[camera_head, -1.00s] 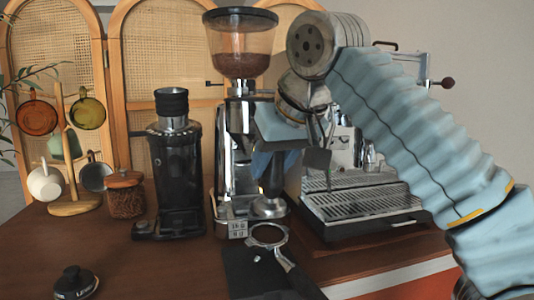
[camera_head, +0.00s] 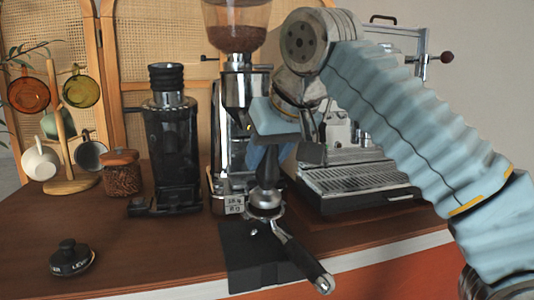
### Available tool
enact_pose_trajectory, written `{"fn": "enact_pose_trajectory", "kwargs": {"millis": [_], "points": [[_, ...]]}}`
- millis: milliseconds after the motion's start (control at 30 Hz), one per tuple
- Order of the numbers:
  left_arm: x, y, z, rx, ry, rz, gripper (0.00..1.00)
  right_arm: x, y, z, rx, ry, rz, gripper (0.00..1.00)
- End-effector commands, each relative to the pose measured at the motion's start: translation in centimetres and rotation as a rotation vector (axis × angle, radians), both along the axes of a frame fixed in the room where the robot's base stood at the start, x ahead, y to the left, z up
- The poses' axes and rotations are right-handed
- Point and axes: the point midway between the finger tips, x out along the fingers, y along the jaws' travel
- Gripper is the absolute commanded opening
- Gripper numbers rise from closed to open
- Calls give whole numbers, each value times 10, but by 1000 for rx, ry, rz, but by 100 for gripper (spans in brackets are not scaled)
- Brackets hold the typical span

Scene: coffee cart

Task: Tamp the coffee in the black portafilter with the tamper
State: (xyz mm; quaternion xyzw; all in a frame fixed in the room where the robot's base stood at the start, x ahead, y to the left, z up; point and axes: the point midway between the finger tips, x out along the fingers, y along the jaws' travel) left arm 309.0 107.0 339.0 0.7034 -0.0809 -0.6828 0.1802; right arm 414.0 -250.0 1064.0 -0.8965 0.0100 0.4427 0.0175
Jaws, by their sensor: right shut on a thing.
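My right gripper (camera_head: 270,158) reaches down from the upper right and is shut on the tamper (camera_head: 266,197), which has a dark handle and a silver base. The tamper is about upright, its base over the basket of the black portafilter (camera_head: 294,256). The base hides most of the basket and any coffee in it. I cannot tell whether it touches the coffee or is slightly above it. The portafilter lies on a black mat (camera_head: 242,268), its handle pointing to the lower right. My left gripper is not in view.
A grinder with a bean hopper (camera_head: 235,35) and a black grinder (camera_head: 173,150) stand behind. An espresso machine (camera_head: 365,180) is at right. A black round leveler (camera_head: 72,258) lies front left. A mug rack (camera_head: 68,150) and bean jar (camera_head: 122,175) stand left. The front left counter is mostly clear.

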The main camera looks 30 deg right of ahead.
Motion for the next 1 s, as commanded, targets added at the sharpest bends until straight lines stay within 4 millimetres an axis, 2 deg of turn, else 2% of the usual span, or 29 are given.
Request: {"fn": "enact_pose_trajectory", "kwargs": {"millis": [1000], "points": [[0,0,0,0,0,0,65,0,0,-7,0,-1,0,1]]}}
